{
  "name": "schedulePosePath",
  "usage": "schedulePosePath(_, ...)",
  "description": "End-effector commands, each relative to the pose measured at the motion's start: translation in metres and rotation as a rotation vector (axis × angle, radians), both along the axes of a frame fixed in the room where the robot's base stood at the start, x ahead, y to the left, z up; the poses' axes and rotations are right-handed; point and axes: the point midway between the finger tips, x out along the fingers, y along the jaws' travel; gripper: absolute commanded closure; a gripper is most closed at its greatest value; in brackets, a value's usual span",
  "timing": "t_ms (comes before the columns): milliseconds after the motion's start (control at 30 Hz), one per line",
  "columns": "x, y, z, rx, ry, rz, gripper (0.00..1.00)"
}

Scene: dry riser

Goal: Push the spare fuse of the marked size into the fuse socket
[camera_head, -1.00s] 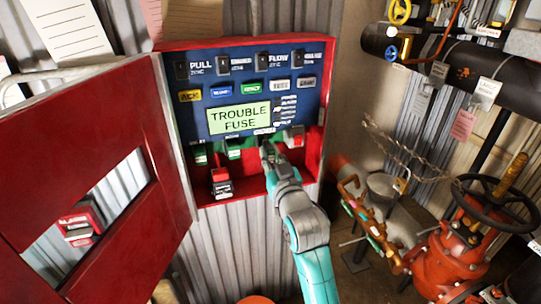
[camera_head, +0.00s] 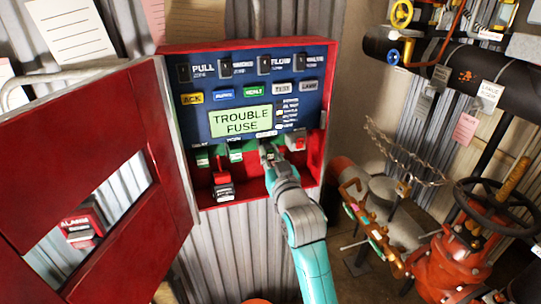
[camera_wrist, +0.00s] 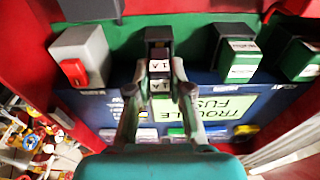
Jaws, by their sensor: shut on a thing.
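In the head view my gripper (camera_head: 268,153) is at the row below the display and hides most of the fuse and socket. The display (camera_head: 240,121) reads "TROUBLE FUSE".
Green-fronted blocks (camera_wrist: 238,60) stand beside the socket, and a grey block with a red switch (camera_wrist: 75,71) stands on its other side. The red cabinet door (camera_head: 90,170) hangs open at left. A black and red item (camera_head: 223,190) sits on the cabinet floor.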

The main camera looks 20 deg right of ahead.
Motion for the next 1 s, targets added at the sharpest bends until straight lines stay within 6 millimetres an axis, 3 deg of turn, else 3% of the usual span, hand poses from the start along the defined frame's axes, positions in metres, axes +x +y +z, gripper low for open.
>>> schedulePosePath(833, 0.018, 0.0, 0.0, 0.0, 0.0, 0.0, 1.0)
schedulePosePath(867, 0.018, 0.0, 0.0, 0.0, 0.0, 0.0, 0.75)
schedulePosePath(900, 0.018, 0.0, 0.0, 0.0, 0.0, 0.0, 0.65)
schedulePosePath(967, 0.018, 0.0, 0.0, 0.0, 0.0, 0.0, 0.51)
schedulePosePath(1000, 0.018, 0.0, 0.0, 0.0, 0.0, 0.0, 0.51)
